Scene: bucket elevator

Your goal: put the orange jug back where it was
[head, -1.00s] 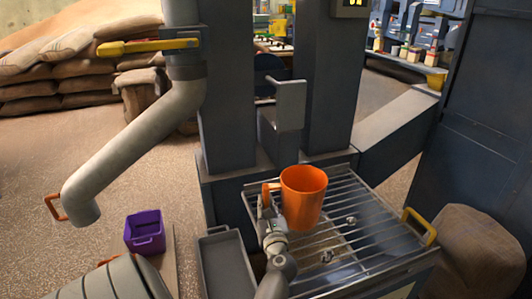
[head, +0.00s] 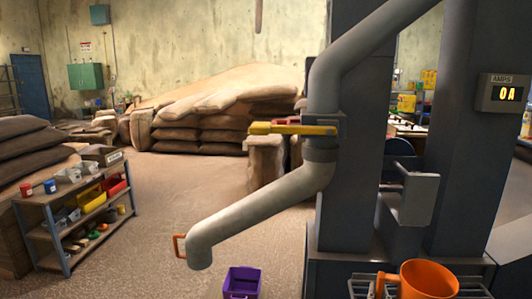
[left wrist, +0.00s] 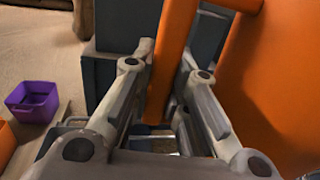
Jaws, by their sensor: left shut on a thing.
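The orange jug (head: 428,281) is at the bottom right of the head view, upright, in front of the metal grate (head: 357,285); its lower part is cut off by the frame. In the left wrist view the jug's wall (left wrist: 275,85) fills the right side. My left gripper (left wrist: 167,62) is shut on the jug's upright handle, with one finger on each side of it. I cannot tell whether the jug's base touches the grate. My right gripper is not in view.
A grey shelf rack (head: 62,200) with cups and bins stands at the left. A purple bucket (head: 242,283) is on the floor, also in the left wrist view (left wrist: 33,102). A grey spout pipe (head: 265,205) slants over open floor. A meter (head: 503,93) reads 0A.

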